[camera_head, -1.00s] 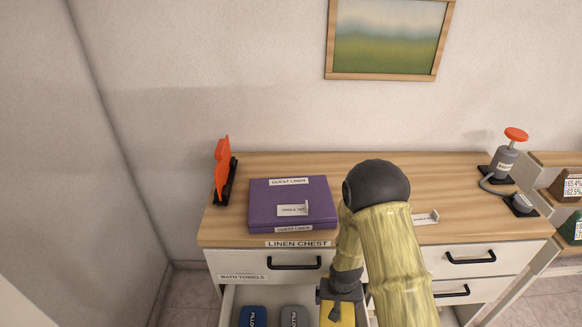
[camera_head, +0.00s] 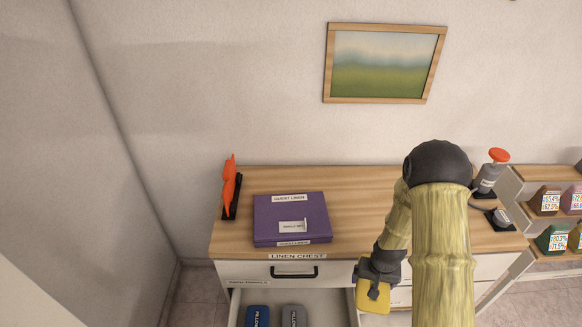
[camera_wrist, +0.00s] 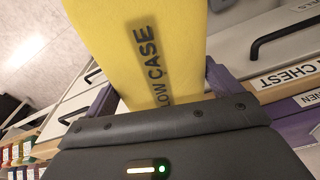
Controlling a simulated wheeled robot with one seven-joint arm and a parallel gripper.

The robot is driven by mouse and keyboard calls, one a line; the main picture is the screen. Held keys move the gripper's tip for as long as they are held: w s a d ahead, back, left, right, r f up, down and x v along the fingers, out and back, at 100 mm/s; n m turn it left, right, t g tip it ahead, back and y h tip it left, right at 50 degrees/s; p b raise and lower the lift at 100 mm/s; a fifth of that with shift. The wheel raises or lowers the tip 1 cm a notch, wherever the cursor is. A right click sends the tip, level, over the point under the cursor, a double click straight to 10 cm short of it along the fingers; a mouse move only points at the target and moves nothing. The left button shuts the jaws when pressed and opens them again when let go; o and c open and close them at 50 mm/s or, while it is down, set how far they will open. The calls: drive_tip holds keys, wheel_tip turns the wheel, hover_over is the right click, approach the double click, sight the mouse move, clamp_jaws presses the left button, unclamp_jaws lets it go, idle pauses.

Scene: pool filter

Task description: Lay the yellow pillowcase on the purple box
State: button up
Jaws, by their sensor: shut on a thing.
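The yellow pillowcase (camera_head: 373,297) is held by my gripper (camera_head: 376,278) above the front right of the open drawer. In the wrist view the yellow pillowcase (camera_wrist: 140,50) fills the space between the purple fingers, and part of its lettering reads "LOW CASE". My gripper is shut on it. The purple box (camera_head: 270,215), labelled "GUEST LINEN", lies shut on the wooden chest top, up and left of my gripper. A small white tag stands on its lid. The pillowcase is apart from the box.
The open drawer (camera_head: 330,312) holds a blue pillowcase (camera_head: 257,316) and a grey one (camera_head: 293,316). An orange object on a black stand (camera_head: 230,188) is left of the box. A grey device with a red knob (camera_head: 490,173) stands at the chest's right end. The wooden top (camera_head: 365,200) has clear room.

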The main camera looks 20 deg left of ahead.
drive_tip(key=d+r+p, duration=0.5)
drive_tip(key=r+p, duration=0.1)
drive_tip(key=r, duration=0.2)
drive_tip(key=shift+w+r+m, duration=0.2)
drive_tip(key=shift+w+m, duration=0.1)
drive_tip(key=shift+w, duration=0.1)
drive_tip(key=shift+d, duration=0.1)
drive_tip(key=shift+d, duration=0.1)
